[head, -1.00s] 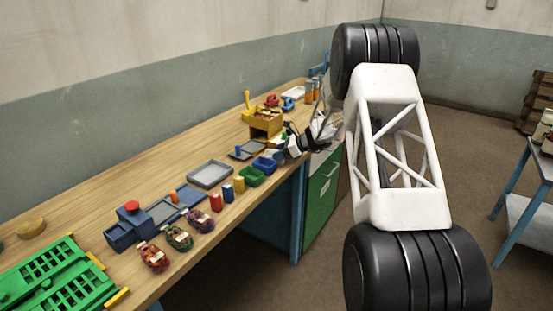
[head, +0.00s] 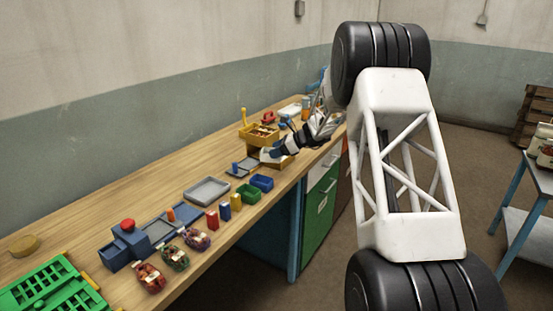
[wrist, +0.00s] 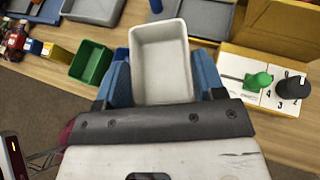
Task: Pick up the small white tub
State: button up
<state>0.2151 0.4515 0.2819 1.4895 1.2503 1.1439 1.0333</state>
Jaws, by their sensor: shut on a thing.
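The small white tub (wrist: 162,62) is in the wrist view, a pale rectangular open box that looks empty inside. My gripper (wrist: 162,82) has its two blue fingers on either side of the tub and is shut on it. In the head view my gripper (head: 276,152) is over the bench near its front edge, behind the small blue bin and in front of the yellow box. There the tub is small and hard to separate from the fingers. The wrist view shows bench top beyond the tub, and the tub appears held above it.
A green bin (wrist: 92,62) and a blue bin (head: 261,182) stand close by. A grey tray (head: 207,190) lies to their left. A yellow box (head: 262,133) stands behind my gripper. A board with green and black pieces (wrist: 268,80) is right of the tub.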

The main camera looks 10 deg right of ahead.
jog(key=shift+r, duration=0.45)
jog(key=shift+d, duration=0.1)
